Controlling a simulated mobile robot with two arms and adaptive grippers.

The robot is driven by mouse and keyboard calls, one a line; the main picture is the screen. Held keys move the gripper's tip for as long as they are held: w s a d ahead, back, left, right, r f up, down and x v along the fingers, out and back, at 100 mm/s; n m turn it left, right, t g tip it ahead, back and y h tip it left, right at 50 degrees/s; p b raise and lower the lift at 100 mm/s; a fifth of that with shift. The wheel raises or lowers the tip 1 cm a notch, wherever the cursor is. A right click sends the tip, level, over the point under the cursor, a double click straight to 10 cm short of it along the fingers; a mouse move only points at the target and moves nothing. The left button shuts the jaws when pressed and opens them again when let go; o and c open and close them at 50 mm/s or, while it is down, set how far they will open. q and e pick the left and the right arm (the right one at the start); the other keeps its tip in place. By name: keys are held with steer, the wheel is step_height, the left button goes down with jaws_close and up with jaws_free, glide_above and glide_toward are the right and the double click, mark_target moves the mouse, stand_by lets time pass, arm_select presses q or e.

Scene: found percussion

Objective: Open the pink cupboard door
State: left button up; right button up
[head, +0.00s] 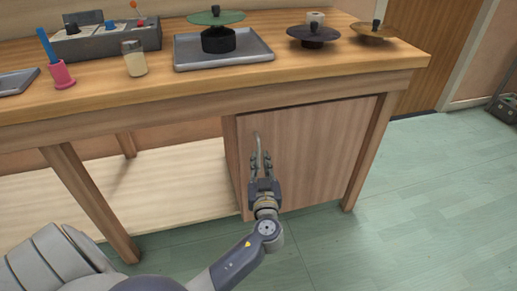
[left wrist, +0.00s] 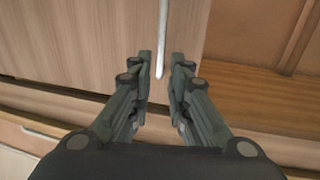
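The cupboard door (head: 310,150) is a pinkish-brown wood panel under the right part of the workbench, and it looks shut. A thin metal bar handle (head: 258,142) runs upright near its left edge. My left gripper (head: 260,158) is in front of the door at the handle's lower part. In the left wrist view, its two fingers (left wrist: 163,65) are apart. The handle (left wrist: 162,40) shows in the gap between them, with its lower end near the fingertips; I cannot tell whether they touch it. The door (left wrist: 95,45) also fills the upper left there. My right gripper is out of view.
The wooden workbench (head: 110,92) carries a grey tray (head: 262,62), dark and tan discs on stands, a shaker (head: 134,60) and a pink cup (head: 61,74). A bench leg (head: 370,150) stands right of the door.

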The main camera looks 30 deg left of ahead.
mark_target(259, 149)
arm_select(q)
steer(key=x, duration=0.7)
steer(key=shift+w+a, duration=0.1)
jaws_close()
